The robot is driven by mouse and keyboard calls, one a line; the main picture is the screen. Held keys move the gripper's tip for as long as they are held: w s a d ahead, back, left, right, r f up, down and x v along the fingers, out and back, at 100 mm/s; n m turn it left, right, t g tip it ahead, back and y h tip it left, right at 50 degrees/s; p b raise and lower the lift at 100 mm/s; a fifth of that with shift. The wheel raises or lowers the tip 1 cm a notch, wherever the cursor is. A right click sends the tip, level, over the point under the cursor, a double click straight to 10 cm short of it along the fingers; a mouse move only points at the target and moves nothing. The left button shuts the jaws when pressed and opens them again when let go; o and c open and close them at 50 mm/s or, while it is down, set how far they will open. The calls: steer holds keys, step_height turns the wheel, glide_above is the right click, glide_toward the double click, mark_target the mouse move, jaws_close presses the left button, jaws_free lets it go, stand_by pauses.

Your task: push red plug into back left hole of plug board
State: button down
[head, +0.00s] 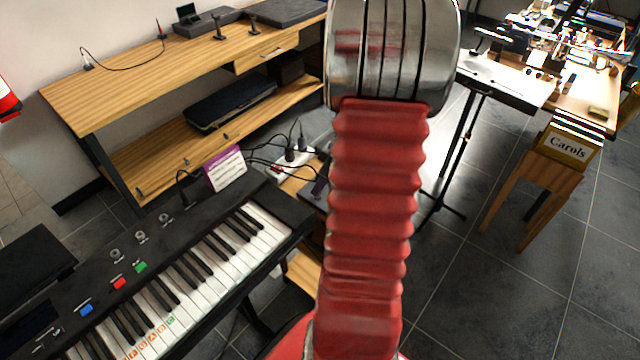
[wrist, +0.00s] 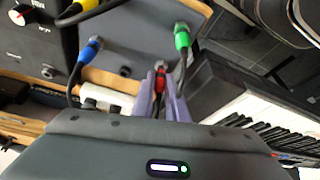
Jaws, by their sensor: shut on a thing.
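In the wrist view the plug board (wrist: 135,35) is a blue-grey panel with a tan edge. A blue plug (wrist: 92,45) stands at its left and a green plug (wrist: 182,36) at its right, each with a cable. A dark round hole (wrist: 125,71) shows empty between them, near the tan edge. My gripper (wrist: 160,84) has its two purple-grey fingers shut on the red plug (wrist: 161,71), whose dark cable hangs between them. The plug's tip is at the board's tan edge in the picture; whether it is in a hole, I cannot tell. In the head view my arm hides most of this area.
A black box with a red-tipped knob (wrist: 20,15) and a yellow plug (wrist: 75,12) are at the upper left.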

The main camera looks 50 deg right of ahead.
steer(key=shift+f, duration=0.65)
stand_by(0.5)
steer(key=c, duration=1.7)
jaws_free()
steer(key=shift+o, duration=0.2)
steer(key=shift+r, duration=0.1)
steer(key=v, duration=1.3)
steer(key=shift+s+r, duration=0.2)
steer(key=shift+m, duration=0.3)
